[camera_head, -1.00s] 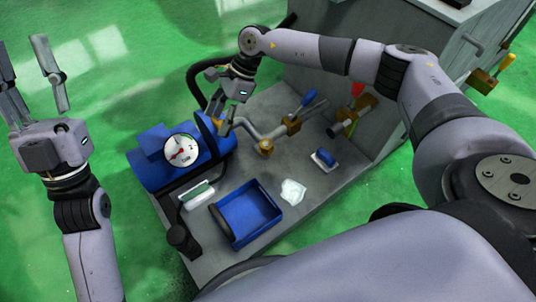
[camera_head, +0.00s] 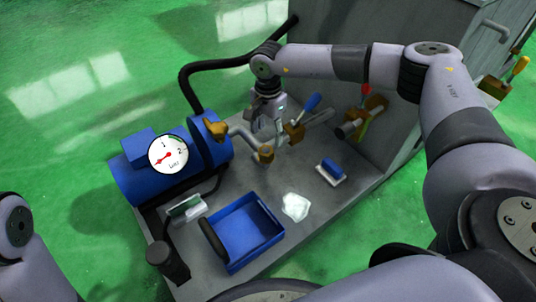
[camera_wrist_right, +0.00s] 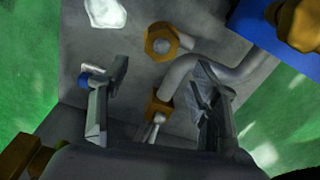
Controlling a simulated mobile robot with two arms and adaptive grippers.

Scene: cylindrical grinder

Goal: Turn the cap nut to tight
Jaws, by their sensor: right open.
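A brass hexagonal cap nut (camera_head: 265,153) sits at the end of the grey bent pipe (camera_head: 243,134). In the right wrist view the cap nut (camera_wrist_right: 160,41) lies beyond the fingertips, near the top middle. My right gripper (camera_head: 268,126) hangs behind the pipe, between the brass pump fitting and the blue-handled valve, partly hidden. In the right wrist view the right gripper (camera_wrist_right: 160,82) is open, its fingers wide apart, with the brass valve body (camera_wrist_right: 158,106) and pipe showing between them. I see no grip on the nut. Only part of my left arm shows; its gripper is out of view.
A blue pump with a round gauge (camera_head: 168,155) stands at the left. A brass valve with a blue lever (camera_head: 310,104) is beside my right gripper. A blue tray (camera_head: 242,236), a crumpled white cloth (camera_head: 296,206) and a blue-handled brush (camera_head: 331,172) lie on the grey base.

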